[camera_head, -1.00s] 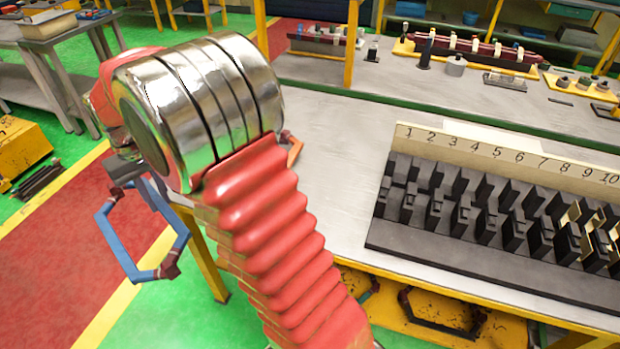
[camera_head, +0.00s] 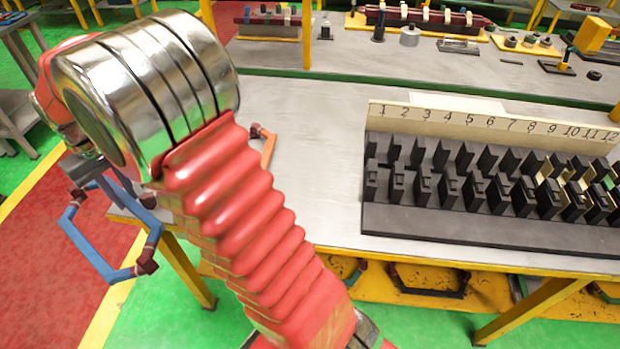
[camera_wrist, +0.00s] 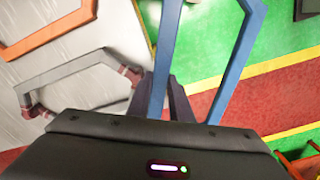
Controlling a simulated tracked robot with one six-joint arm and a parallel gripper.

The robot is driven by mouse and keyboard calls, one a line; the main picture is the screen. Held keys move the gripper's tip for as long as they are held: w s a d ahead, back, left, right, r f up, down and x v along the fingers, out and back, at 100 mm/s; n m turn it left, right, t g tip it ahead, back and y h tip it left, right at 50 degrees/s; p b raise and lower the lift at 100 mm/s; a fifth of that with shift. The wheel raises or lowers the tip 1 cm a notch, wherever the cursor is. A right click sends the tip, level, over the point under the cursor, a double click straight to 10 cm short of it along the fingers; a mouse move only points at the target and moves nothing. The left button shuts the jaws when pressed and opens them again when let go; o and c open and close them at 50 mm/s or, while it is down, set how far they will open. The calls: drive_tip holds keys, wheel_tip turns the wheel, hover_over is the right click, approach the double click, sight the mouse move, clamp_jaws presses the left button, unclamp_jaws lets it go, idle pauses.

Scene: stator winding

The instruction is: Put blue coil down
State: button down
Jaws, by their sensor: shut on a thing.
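The blue coil (camera_head: 90,252), a six-sided loop with dark red-brown corner pieces, hangs in the air at the left in the head view, beside the table's left end. My gripper (camera_wrist: 163,98) is shut on one side of the blue coil (camera_wrist: 236,62) in the wrist view. My red arm hides part of the gripper in the head view. An orange coil (camera_head: 268,149) lies on the grey table (camera_head: 310,200), partly behind my arm. In the wrist view a grey coil (camera_wrist: 75,66) and the orange coil (camera_wrist: 50,38) lie on the table.
A black slotted rack (camera_head: 480,225) with a numbered board (camera_head: 490,122) stands on the table's right side. Bare tabletop lies between my arm and the rack. Coils lie on a yellow shelf (camera_head: 390,283) below. Tools and parts line the back bench.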

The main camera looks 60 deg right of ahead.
drive_tip(key=s+d+r+m, duration=0.15)
drive_tip(key=s+d, duration=0.25)
drive_tip(key=d, duration=0.5)
drive_tip(key=s+d+m, duration=0.3)
drive_tip(key=s+d, duration=0.1)
drive_tip(key=d, duration=0.5)
drive_tip(key=s+d+r+m, duration=0.15)
drive_tip(key=s+d, duration=0.25)
drive_tip(key=d, duration=0.5)
drive_tip(key=s+d+r+m, duration=0.1)
drive_tip(key=s+d+m, duration=0.2)
drive_tip(key=s+d, duration=0.5)
drive_tip(key=s+d+m, duration=0.3)
drive_tip(key=s+d, duration=0.5)
drive_tip(key=s, duration=0.8)
drive_tip(key=shift+r+m, duration=0.3)
drive_tip(key=shift+r, duration=0.05)
wheel_tip(320, 180, down, 6)
drive_tip(key=shift+f, duration=0.15)
